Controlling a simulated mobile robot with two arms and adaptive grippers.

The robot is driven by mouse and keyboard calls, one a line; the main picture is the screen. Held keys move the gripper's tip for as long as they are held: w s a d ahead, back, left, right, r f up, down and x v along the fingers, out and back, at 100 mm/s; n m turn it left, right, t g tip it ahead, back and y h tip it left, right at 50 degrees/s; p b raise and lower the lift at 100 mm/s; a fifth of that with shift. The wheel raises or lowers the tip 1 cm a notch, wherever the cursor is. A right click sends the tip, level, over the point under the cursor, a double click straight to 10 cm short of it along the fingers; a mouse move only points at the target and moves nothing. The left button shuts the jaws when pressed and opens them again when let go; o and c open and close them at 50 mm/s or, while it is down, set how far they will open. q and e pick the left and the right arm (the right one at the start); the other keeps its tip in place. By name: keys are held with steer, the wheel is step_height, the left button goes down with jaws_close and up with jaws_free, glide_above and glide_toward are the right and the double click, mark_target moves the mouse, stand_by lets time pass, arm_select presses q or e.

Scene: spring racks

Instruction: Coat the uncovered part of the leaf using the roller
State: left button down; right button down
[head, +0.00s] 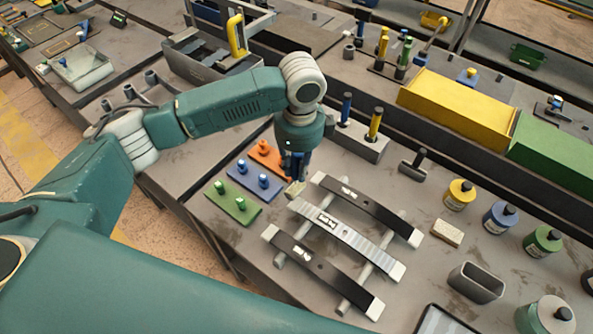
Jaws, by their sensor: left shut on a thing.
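Three leaves lie side by side across two pale rods on the bench. The far leaf (369,207) and the near leaf (320,268) are black with pale ends. The middle leaf (352,241) is light grey along its length with a small marking. My left gripper (295,169) points down just beyond the left ends of the leaves. It is shut on a tool, seemingly the roller, whose small pale beige head (295,189) shows below the fingers close to the far leaf's left end. The fingers hide most of the tool. My right gripper is out of view.
Orange, blue (257,181) and green (233,203) plates with pegs lie left of the leaves. A grey block (360,141) holds blue and yellow handles behind. A dark T-handled tool (414,165), a beige block (447,233), a grey cup (476,283) and several bottles stand to the right.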

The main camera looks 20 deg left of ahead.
mark_target(296, 182)
arm_select(q)
steer(key=shift+r, duration=0.15)
steer(key=shift+r, duration=1.4)
steer(key=shift+w+a, duration=0.1)
stand_by(0.8)
steer(key=shift+h, duration=0.3)
steer(key=shift+f, duration=0.1)
steer(key=shift+f, duration=0.4)
steer(key=shift+f+b, duration=0.8)
steer(key=shift+f, duration=3.2)
steer(key=shift+r, duration=0.1)
